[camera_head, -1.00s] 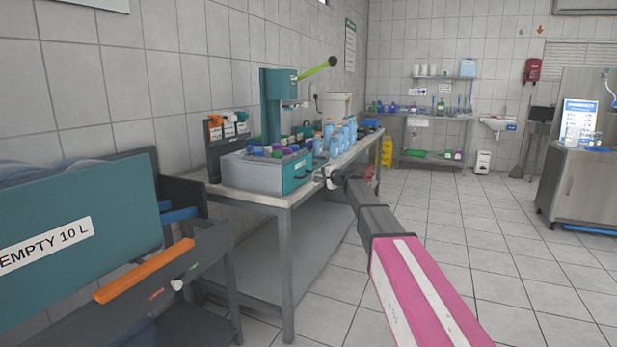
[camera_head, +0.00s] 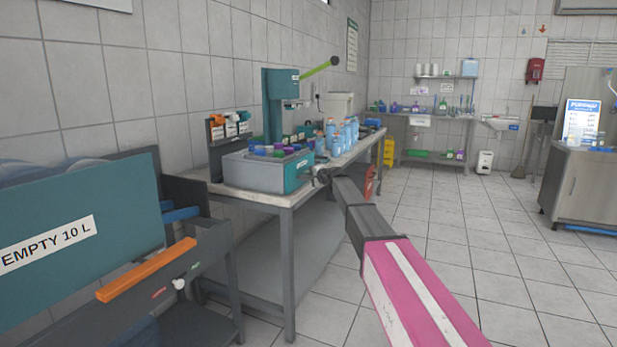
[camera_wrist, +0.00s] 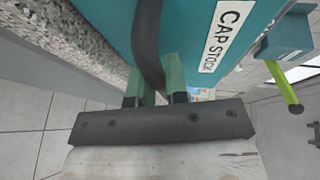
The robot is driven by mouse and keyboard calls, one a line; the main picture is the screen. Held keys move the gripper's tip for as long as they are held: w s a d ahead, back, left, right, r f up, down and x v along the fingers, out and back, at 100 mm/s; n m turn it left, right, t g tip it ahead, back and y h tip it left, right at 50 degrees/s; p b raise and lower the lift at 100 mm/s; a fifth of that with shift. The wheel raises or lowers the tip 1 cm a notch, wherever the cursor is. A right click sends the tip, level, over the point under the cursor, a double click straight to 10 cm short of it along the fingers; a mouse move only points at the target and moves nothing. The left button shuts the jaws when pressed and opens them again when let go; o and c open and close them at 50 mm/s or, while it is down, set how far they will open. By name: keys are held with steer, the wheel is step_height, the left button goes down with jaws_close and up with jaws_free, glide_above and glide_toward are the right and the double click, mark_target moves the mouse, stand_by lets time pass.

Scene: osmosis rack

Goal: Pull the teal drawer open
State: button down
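The teal drawer (camera_head: 298,172) is the front of a grey box on the near end of the table. In the wrist view its teal front (camera_wrist: 190,15) fills the upper middle and carries a "CAP STOCK" label (camera_wrist: 222,32). A dark curved handle (camera_wrist: 149,40) runs down that front. My gripper (camera_head: 318,174) is at the drawer's right side in the head view. In the wrist view its two green fingers (camera_wrist: 156,85) lie close on either side of the handle, with little gap between them, shut on it. The fingertips are partly hidden. No opening shows at the drawer.
Colored caps fill the top of the box, and blue bottles (camera_head: 345,135) stand behind it. A teal press (camera_head: 281,105) with a green lever stands on the table (camera_head: 285,200). An "EMPTY 10 L" rack (camera_head: 80,215) is at the near left. The floor on the right is clear.

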steer(key=s+d, duration=0.4)
steer(key=d, duration=0.6)
steer(key=s+d, duration=0.4)
steer(key=d, duration=0.7)
steer(key=shift+d, duration=0.25)
steer(key=c, duration=1.4)
jaws_free()
steer(key=shift+w, duration=0.1)
steer(key=v, duration=1)
steer(key=shift+s+d, duration=0.3)
steer(key=shift+r, duration=0.1)
steer(key=s+a+f+n+g+h, duration=0.35)
steer(key=s+f, duration=0.65)
steer(key=f, duration=0.5)
steer(key=s+d+f+n+g+h, duration=0.1)
steer(key=s+f+n+g+h, duration=0.1)
steer(key=s+f, duration=0.8)
steer(key=s+d+f+n+g+h, duration=0.2)
steer(key=s+f+g+h, duration=0.3)
steer(key=s+f, duration=0.5)
steer(key=s+h, duration=0.1)
steer(key=s, duration=0.7)
steer(key=shift+d, duration=0.3)
